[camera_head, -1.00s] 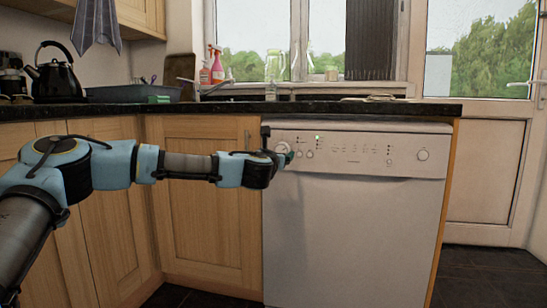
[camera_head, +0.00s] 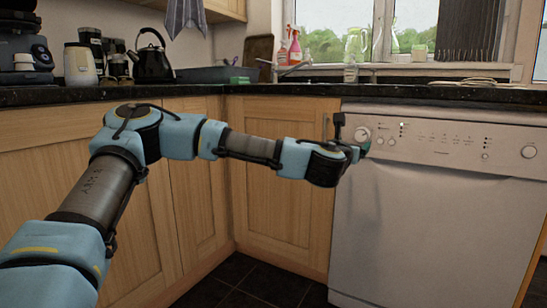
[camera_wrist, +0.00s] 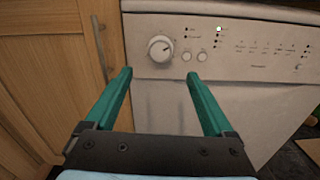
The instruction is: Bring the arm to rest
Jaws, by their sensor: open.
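My arm reaches out from the lower left of the head view toward the white dishwasher (camera_head: 430,215). My gripper (camera_head: 362,150) is at the upper left of the dishwasher front, near its round dial (camera_head: 362,135). In the wrist view my gripper (camera_wrist: 160,78) shows two green fingers spread wide and nothing between them. The dial (camera_wrist: 160,49) shows just beyond the fingertips, between them and apart from them.
A dark worktop (camera_head: 300,90) runs above the wooden cupboards (camera_head: 275,170). A cupboard handle (camera_wrist: 99,45) is left of my gripper in the wrist view. Dark floor tiles (camera_head: 260,285) are clear below.

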